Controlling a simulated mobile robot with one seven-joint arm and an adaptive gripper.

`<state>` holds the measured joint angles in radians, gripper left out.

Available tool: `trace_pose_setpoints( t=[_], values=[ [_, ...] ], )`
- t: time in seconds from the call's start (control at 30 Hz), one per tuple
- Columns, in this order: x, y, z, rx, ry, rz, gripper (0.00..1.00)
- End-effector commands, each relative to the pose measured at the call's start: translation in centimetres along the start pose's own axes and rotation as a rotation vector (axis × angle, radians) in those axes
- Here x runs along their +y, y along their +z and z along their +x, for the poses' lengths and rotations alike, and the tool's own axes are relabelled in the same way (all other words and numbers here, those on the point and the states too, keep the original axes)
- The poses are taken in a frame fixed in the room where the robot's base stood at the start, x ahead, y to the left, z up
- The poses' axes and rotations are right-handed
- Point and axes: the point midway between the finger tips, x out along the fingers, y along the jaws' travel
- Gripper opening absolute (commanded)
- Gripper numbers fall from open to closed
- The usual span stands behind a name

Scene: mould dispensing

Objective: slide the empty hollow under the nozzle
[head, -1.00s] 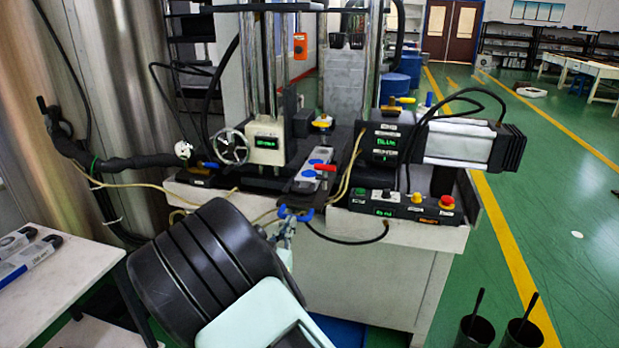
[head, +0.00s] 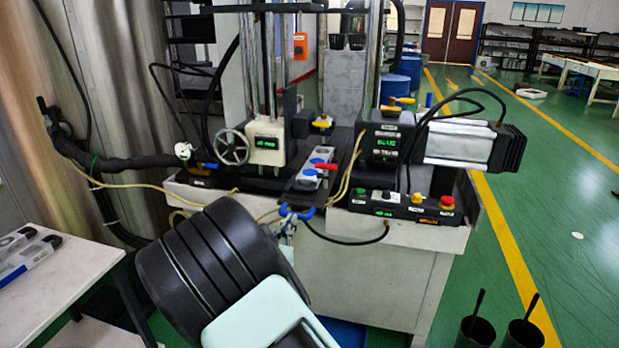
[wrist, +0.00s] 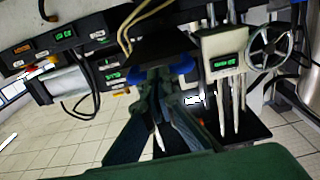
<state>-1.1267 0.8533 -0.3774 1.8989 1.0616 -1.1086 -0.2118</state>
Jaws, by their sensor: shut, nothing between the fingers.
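The mould (head: 314,172), a grey strip with blue round spots, lies on a dark slide between the machine's columns. I cannot tell which hollow is empty. A blue handle (head: 297,213) sits at the near end of the slide; it also shows in the wrist view (wrist: 184,70). My gripper (head: 288,228) is at this handle, partly hidden by my dark arm in the head view. In the wrist view my gripper (wrist: 162,76) has its fingers together at the blue handle, with nothing seen between them. The nozzle cannot be clearly made out.
A handwheel (head: 232,147) is to the left, and a button panel (head: 405,205) to the right. A black hose (head: 345,241) loops below the bench edge. A white table (head: 62,275) stands at front left.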

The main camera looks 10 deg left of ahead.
Motion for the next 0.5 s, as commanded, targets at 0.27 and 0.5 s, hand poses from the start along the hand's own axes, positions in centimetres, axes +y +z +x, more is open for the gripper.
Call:
trace_pose_setpoints(
  t=[0.27,0.5],
  values=[
    [0.08,0.02,0.40,0.000,0.001,0.000,0.00],
    [0.07,0.03,0.68,0.000,0.001,-0.001,0.00]
  ],
)
